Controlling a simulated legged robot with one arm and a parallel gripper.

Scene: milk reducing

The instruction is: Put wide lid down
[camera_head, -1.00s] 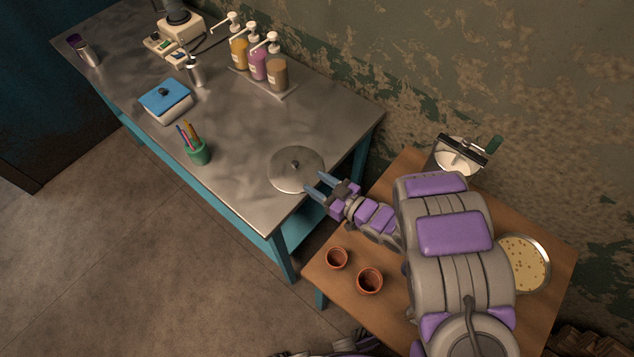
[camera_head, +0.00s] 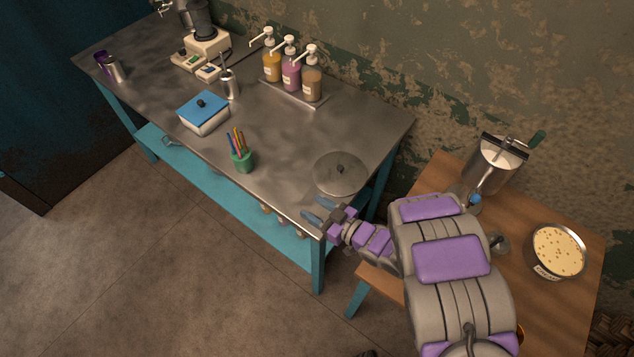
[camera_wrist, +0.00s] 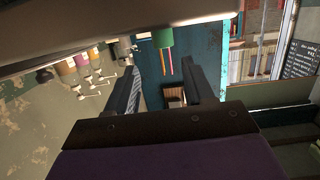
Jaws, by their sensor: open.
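The wide lid (camera_head: 340,174), a round grey metal disc with a small dark knob, lies flat on the near right end of the metal table (camera_head: 290,137), knob up. My gripper (camera_head: 313,209) is open and empty, apart from the lid, at the table's near edge just below and left of it in the head view. In the wrist view my gripper's two fingers (camera_wrist: 165,88) stand apart with nothing between them. The lid is not clearly seen in the wrist view.
A green pen cup (camera_head: 242,160), a blue-lidded box (camera_head: 204,113) and pump bottles (camera_head: 292,75) stand on the metal table. A wooden table (camera_head: 560,300) at right holds a pot (camera_head: 494,160) and a pan of cream (camera_head: 557,252). Open floor lies at lower left.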

